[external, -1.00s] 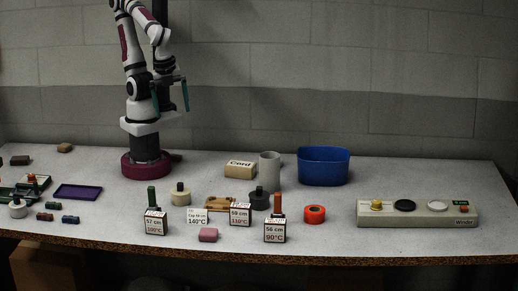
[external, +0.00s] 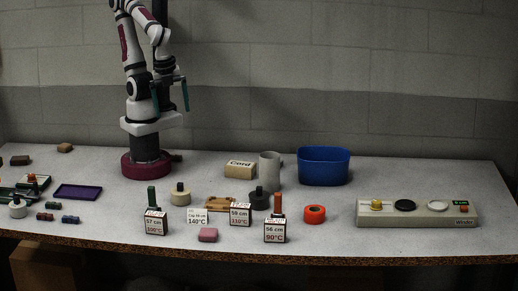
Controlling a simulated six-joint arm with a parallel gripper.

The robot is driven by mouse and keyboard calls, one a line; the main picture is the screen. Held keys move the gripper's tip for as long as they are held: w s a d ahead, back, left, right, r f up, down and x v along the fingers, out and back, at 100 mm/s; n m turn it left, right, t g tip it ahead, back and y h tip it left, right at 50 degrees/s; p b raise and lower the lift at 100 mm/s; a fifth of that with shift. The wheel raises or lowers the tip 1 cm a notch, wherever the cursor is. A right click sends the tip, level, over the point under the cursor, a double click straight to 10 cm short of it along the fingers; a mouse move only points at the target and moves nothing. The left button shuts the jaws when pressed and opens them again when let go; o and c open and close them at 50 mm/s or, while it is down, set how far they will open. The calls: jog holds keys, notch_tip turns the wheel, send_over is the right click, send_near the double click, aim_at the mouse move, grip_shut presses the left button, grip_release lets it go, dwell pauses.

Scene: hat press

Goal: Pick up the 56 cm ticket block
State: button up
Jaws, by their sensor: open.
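The 56 cm ticket block (external: 275,231) stands at the front middle of the bench. It is a white-faced block reading "56 cm 90°C", with an orange-red upright handle (external: 278,203) on top. My gripper (external: 171,96) is high at the back left, well above the bench and far from the block. Its two teal fingers are apart, with nothing between them. A similar 57 cm block (external: 155,223) with a green handle stands to the left. A 59 cm block (external: 240,215) stands just behind and left of the 56 cm one.
An orange-red ring (external: 314,214) sits close to the right of the 56 cm block, and a pink block (external: 208,235) lies to its left. A dark knobbed weight (external: 259,200) is behind. A grey cylinder (external: 269,168), blue bin (external: 323,166) and winder (external: 418,213) stand farther off.

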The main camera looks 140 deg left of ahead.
dwell(0.3)
jog(key=w+d+r+m+h, duration=0.2)
jog(key=w+d+r+h, duration=0.3)
jog(key=w, duration=0.4)
jog(key=m+t+h, duration=0.1)
jog(key=t+h, duration=0.5)
jog(key=t, duration=0.3)
send_over(279, 194)
jog(key=s, duration=0.1)
jog(key=shift+m+t, duration=0.3)
jog(key=f, duration=2)
jog(key=shift+w+a, duration=0.25)
jog(key=shift+a, duration=0.05)
jog(key=x, duration=0.8)
jog(key=shift+s+f, duration=0.2)
jog(key=c, duration=1.4)
